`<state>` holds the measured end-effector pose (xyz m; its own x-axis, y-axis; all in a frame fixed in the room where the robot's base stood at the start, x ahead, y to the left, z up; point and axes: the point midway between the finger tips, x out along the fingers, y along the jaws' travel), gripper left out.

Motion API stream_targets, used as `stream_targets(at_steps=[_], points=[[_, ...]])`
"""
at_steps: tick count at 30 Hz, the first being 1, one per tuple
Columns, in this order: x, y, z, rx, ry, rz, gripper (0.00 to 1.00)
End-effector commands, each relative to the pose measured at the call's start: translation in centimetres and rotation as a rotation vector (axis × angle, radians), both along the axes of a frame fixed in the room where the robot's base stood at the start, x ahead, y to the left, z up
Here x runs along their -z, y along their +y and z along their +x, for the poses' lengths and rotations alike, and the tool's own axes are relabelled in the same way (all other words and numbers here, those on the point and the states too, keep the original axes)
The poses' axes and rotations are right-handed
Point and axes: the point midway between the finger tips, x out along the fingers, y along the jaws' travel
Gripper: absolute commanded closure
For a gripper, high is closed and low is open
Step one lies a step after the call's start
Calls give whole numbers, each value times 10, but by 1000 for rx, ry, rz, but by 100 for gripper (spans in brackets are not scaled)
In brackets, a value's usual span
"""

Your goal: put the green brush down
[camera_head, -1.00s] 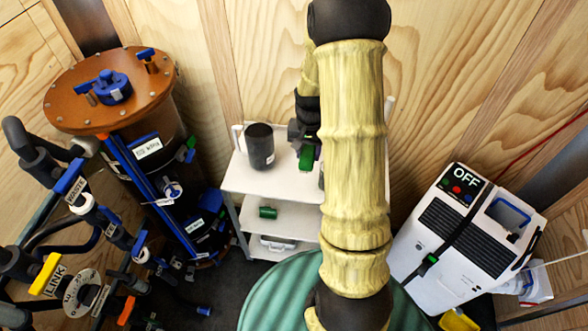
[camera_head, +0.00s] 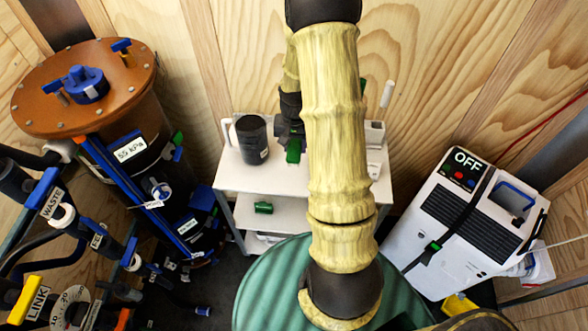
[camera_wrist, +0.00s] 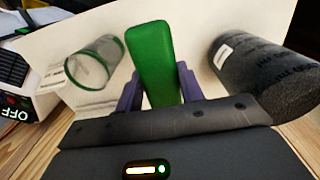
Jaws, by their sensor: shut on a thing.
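My gripper (camera_wrist: 158,88) is shut on the green brush (camera_wrist: 153,55), whose green block stands up between the two fingers in the wrist view. In the head view the green brush (camera_head: 293,151) shows as a small green piece below my dark gripper (camera_head: 290,133), over the top of a white shelf cart (camera_head: 235,177). My arm hides part of the cart top. I cannot tell whether the brush touches the surface.
A dark cylinder (camera_head: 252,142) stands on the cart top left of my gripper; it also shows in the wrist view (camera_wrist: 262,75). A clear container with a green rim (camera_wrist: 95,62) is on the other side. A green object (camera_head: 263,208) lies on the shelf below.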

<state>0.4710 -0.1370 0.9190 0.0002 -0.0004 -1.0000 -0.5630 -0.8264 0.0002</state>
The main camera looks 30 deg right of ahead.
Motion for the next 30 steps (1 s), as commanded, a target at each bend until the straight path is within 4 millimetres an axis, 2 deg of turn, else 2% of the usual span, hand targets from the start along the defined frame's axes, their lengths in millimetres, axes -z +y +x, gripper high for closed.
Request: stream_targets(at_steps=[10,23,30], points=[[50,2,-1,-5,5,1,89],[59,2,0,-4,2,0,89],[88,2,0,-5,3,1,89]])
